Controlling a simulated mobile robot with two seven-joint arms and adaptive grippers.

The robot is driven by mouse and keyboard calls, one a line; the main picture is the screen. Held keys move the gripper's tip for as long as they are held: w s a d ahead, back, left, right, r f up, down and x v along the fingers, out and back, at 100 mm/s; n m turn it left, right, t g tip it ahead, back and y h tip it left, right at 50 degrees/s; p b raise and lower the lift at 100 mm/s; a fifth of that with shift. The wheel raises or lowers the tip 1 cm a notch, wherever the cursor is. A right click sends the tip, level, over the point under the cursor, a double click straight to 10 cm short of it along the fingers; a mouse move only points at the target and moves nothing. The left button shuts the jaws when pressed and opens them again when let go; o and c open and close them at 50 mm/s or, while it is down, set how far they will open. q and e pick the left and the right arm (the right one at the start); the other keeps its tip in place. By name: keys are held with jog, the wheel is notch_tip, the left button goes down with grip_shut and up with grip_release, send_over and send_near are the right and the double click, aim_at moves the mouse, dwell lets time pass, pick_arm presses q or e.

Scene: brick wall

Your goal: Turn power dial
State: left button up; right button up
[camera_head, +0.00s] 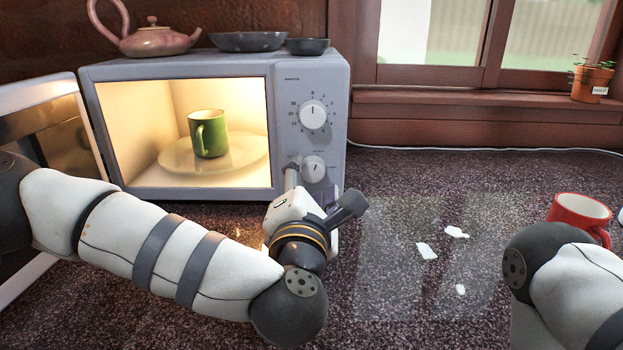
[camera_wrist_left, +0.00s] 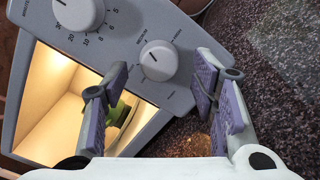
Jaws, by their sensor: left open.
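The grey microwave (camera_head: 340,110) stands at the back with its door (camera_head: 45,130) open to the left. The lower dial (camera_head: 314,169), a white knob, sits on its panel below the larger minute dial (camera_head: 313,114). In the left wrist view the lower dial (camera_wrist_left: 158,62) has a dark pointer line tilted towards the upper left. My left gripper (camera_head: 312,183) is open just in front of the panel. In the wrist view its purple-padded fingers (camera_wrist_left: 162,85) are spread below and either side of that dial, without visible contact. My right arm shows at the right edge; its gripper is out of frame.
A green mug (camera_head: 208,133) stands on a plate (camera_head: 178,160) inside the lit microwave. A pink teapot (camera_head: 158,40) and two dark bowls (camera_head: 248,42) sit on top. A red mug (camera_head: 575,212) stands right. The speckled counter (camera_head: 400,180) is mostly clear between.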

pick_arm(q)
jog(key=shift+w, duration=0.7)
jog(key=shift+r, duration=0.1)
jog(key=c, duration=1.2)
